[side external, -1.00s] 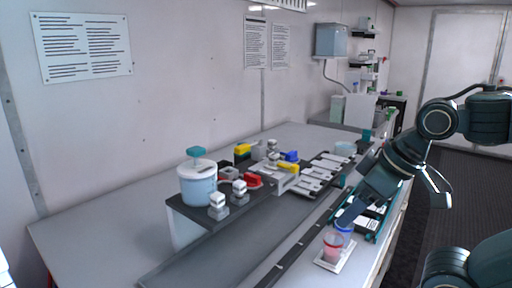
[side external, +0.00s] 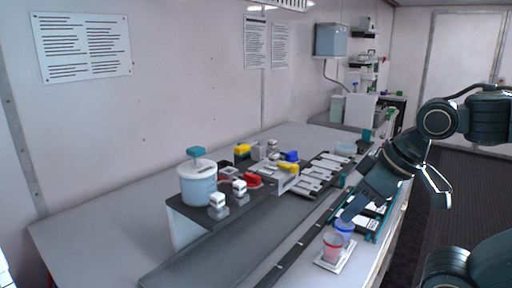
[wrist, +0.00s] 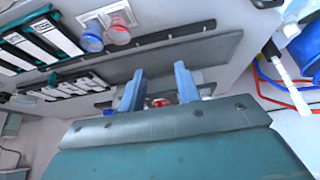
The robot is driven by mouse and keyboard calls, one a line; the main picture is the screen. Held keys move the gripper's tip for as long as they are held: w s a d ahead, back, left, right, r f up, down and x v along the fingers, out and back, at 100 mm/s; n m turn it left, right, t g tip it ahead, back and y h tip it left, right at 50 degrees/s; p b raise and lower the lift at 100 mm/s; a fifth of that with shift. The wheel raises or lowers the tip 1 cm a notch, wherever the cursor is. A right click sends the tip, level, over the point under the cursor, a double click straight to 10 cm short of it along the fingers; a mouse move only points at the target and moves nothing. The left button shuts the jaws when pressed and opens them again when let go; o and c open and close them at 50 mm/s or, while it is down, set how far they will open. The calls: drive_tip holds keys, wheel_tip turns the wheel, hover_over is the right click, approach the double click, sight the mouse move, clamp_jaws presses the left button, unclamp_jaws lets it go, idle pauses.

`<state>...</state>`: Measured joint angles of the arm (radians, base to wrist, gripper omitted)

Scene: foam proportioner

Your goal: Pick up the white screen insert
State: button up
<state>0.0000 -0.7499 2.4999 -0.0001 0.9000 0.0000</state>
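I cannot single out the white screen insert with certainty. White pieces (side external: 318,172) lie in a row on a dark rack on the bench, and they also show in the wrist view (wrist: 72,88). A teal tray (side external: 377,222) with black-and-white pieces stands near the bench's front edge; it is at the upper left in the wrist view (wrist: 68,42). My gripper (side external: 349,214) is above the bench near the cups. In the wrist view my gripper's (wrist: 159,70) two blue fingers are apart with nothing held between them.
A blue cup (side external: 345,228) and a red cup (side external: 332,246) stand on a white plate close below my gripper. A white tub (side external: 198,186) with a teal knob, a red part (side external: 252,180) and yellow parts (side external: 288,168) sit farther left. The front-left bench (side external: 85,240) is clear.

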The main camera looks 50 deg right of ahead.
drive_tip(key=shift+r, duration=0.1)
drive_tip(key=w+a+r+m+g, duration=0.3)
drive_tip(key=w+r+m, duration=0.5)
drive_tip(key=w+r, duration=0.3)
drive_tip(key=w+a+m+g, duration=0.1)
drive_tip(key=w+a+m, duration=0.2)
drive_tip(key=w+m, duration=0.2)
drive_tip(key=w+a+m+g, duration=0.1)
drive_tip(key=w+a+m, duration=0.3)
drive_tip(key=w, duration=0.6)
drive_tip(key=shift+r+m+g, duration=0.3)
drive_tip(key=shift+r+m, duration=0.15)
drive_tip(key=shift+m, duration=0.05)
drive_tip(key=shift+f, duration=0.1)
hover_over(217, 194)
drive_tip(key=shift+f, duration=4.25)
drive_tip(key=shift+s+f, duration=0.1)
drive_tip(key=shift+f, duration=2.5)
